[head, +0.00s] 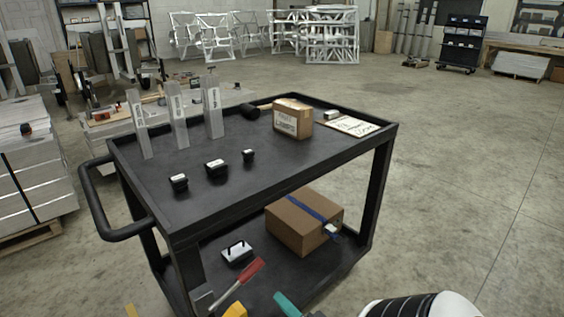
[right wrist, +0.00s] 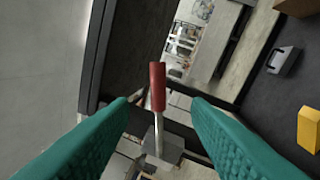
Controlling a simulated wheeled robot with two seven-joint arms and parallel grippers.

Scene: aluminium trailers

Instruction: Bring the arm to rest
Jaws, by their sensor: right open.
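My right gripper (right wrist: 162,104) is open, with its two teal fingers well apart in the right wrist view. In the head view only a teal finger (head: 287,304) shows at the bottom edge, by the cart's lower shelf. A hammer with a red handle (right wrist: 158,86) and grey head appears between the fingers, with a visible gap on both sides. In the head view the hammer (head: 251,270) is at the front of the black cart's (head: 150,205) lower shelf, its handle pointing up and right. My left gripper is in neither view.
A cardboard box with a blue strap (head: 290,226), a black-and-white item (head: 237,251) and a yellow object (head: 235,310) are on the lower shelf. Floor (head: 470,165) right of the cart is clear.

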